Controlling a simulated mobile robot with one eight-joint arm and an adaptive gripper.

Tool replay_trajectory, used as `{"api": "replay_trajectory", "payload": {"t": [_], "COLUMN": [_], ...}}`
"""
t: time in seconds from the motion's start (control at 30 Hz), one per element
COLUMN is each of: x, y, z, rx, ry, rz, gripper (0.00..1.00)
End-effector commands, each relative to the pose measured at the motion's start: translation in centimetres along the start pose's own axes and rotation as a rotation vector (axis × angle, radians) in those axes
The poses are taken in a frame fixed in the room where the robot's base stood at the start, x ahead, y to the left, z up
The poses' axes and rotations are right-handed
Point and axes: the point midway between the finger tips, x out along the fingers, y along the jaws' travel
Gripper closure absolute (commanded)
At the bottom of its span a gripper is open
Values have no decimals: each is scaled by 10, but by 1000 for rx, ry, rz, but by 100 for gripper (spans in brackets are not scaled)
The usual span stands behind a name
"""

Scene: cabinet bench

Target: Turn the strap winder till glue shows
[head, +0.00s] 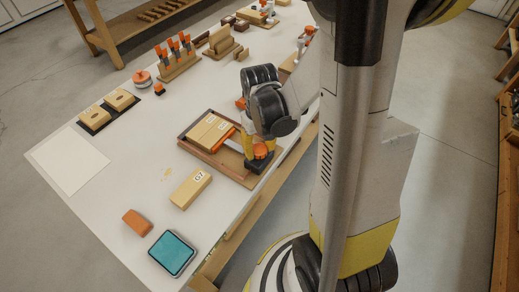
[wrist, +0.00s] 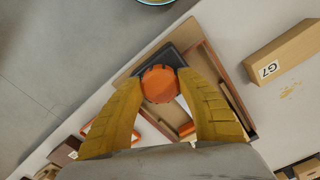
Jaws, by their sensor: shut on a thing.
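The strap winder's round orange knob (head: 261,151) sits on a dark block at the near right corner of a wooden tray (head: 243,181). In the wrist view the knob (wrist: 160,84) is between the two yellow fingertips of my gripper (wrist: 161,82), which is shut on it. Pale wooden blocks (head: 208,130) lie side by side in the tray, with an orange strap (head: 222,140) along them. My fingers and palm hide much of the tray in the wrist view. The seam between the blocks is too small to tell whether glue shows.
A block marked G7 (head: 191,188) lies beside the tray, near pale yellow spots (head: 167,174) on the white table. An orange block (head: 137,223) and a teal-topped box (head: 172,253) stand nearer. Orange-handled clamps (head: 178,52) stand behind. The table's edge runs close beside the tray.

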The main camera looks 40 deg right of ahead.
Motion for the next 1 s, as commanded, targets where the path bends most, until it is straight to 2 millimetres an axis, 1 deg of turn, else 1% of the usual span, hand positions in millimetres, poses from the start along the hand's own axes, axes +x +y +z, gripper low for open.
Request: {"api": "replay_trajectory", "payload": {"t": [0.1, 0.17, 0.43, 0.47, 0.5, 0.53, 0.87, 1.0], "x": [1, 1, 0, 0, 0, 0, -1, -13], "y": [0, 0, 0, 0, 0, 0, 0, 0], "z": [0, 0, 0, 0, 0, 0, 0, 0], "rx": [88, 110, 116, 116, 116, 116, 115, 115], "ry": [0, 0, -1, -1, -1, -1, 0, 0], "rz": [0, 0, 0, 0, 0, 0, 0, 0], "gripper": [86, 86, 86, 53, 41, 33, 33, 33]}}
